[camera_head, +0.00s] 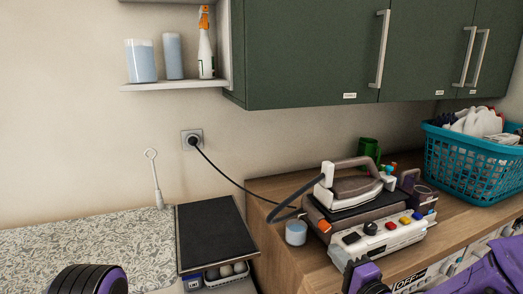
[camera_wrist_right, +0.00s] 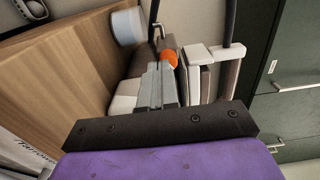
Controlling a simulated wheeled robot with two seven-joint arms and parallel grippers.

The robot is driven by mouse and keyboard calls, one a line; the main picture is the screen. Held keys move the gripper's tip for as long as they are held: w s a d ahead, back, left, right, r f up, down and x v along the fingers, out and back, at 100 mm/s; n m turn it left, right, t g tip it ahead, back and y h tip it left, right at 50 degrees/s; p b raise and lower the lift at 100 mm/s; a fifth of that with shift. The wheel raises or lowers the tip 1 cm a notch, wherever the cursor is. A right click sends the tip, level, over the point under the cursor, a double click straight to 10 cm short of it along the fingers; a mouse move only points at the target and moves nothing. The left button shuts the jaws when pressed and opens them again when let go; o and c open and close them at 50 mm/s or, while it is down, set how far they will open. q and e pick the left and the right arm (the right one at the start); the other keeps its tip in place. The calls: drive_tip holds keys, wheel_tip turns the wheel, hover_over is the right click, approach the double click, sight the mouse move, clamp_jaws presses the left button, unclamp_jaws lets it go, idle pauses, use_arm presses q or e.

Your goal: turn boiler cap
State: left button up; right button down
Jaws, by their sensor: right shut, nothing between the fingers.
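The steam iron station (camera_head: 380,243) stands on the wooden counter with its iron (camera_head: 352,183) resting on top. An orange round cap (camera_head: 324,226) sits at the station's left end; I take it for the boiler cap. In the right wrist view the orange cap (camera_wrist_right: 168,59) shows just beyond the fingertips, partly covered by them. My right gripper (camera_head: 356,266) is at the front left of the station, low in the picture. In the right wrist view its grey fingers (camera_wrist_right: 160,85) are together with nothing between them. Contact with the cap cannot be told. My left gripper is out of view.
A cable runs from the station to a wall socket (camera_head: 192,140). A small blue-white cup (camera_head: 296,233) stands left of the station. Green cabinets (camera_head: 310,55) hang above.

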drive_tip(key=x, duration=0.5)
drive_tip(key=shift+s+a, duration=0.15)
drive_tip(key=shift+a, duration=0.05)
drive_tip(key=shift+w, duration=0.4)
drive_tip(key=shift+w+a, duration=0.1)
drive_tip(key=shift+r, duration=0.1)
drive_tip(key=shift+r+p, duration=0.1)
drive_tip(key=shift+p, duration=0.25)
drive_tip(key=shift+r+p, duration=0.3)
drive_tip(key=shift+p, duration=0.05)
drive_tip(key=shift+a+f, duration=0.15)
drive_tip(key=shift+a, duration=0.05)
drive_tip(key=v, duration=0.6)
drive_tip(key=shift+a, duration=0.1)
